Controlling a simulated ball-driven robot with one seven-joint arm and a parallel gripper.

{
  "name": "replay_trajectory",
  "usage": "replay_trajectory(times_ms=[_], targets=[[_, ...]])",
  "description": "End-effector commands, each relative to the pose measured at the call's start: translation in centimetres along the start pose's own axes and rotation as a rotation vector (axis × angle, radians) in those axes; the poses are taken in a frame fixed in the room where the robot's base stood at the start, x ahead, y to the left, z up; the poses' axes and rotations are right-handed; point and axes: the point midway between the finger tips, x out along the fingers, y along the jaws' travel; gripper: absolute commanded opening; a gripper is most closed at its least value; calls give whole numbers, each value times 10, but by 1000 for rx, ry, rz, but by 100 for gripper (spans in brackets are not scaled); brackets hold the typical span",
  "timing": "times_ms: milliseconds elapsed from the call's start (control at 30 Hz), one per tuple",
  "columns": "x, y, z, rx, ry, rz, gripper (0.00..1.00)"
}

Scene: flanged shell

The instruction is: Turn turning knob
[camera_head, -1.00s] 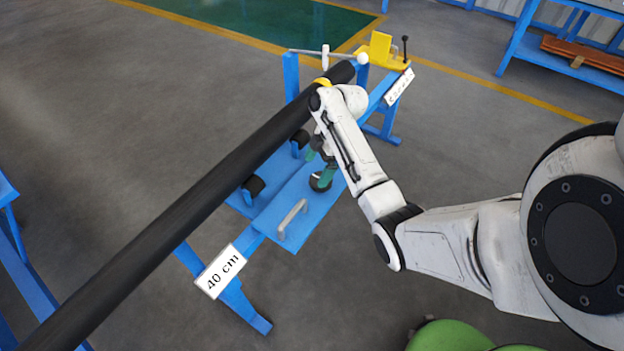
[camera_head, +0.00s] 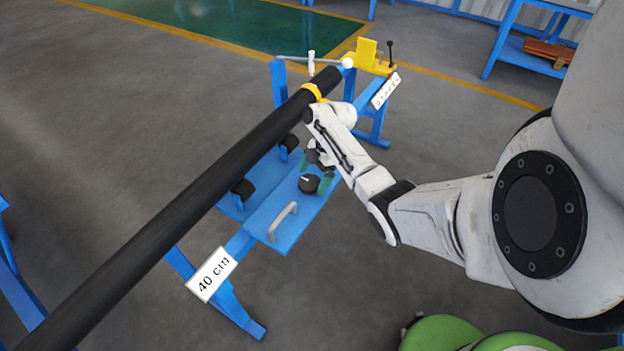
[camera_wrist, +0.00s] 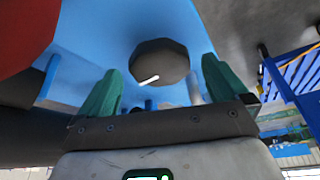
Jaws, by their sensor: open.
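The turning knob (camera_head: 309,183) is a dark round knob with a short white mark, on the blue panel (camera_head: 262,222) of the stand. In the wrist view the knob (camera_wrist: 159,63) sits ahead of my gripper (camera_wrist: 156,82), roughly midway between its two green fingers. The fingers are open, with a gap on each side of the knob. The white mark on the knob points to the lower left there. In the head view my gripper (camera_head: 317,175) is close to the knob, and my arm partly hides it.
A long black pipe (camera_head: 190,200) with a yellow band runs over the stand, left of my arm. A grey handle (camera_head: 283,222) is on the panel near the knob. A yellow bracket (camera_head: 368,58) with a black lever stands at the far end. A red round thing (camera_wrist: 22,30) fills the wrist view's upper left.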

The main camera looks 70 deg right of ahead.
Motion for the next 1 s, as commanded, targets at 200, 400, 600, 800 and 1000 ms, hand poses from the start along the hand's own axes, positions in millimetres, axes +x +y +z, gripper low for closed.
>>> replay_trajectory(times_ms=[200, 400, 600, 800, 1000], targets=[[12, 0, 0, 0, 0, 1, 100], [12, 0, 0, 0, 0, 1, 100], [12, 0, 0, 0, 0, 1, 86], [12, 0, 0, 0, 0, 1, 66], [12, 0, 0, 0, 0, 1, 47]])
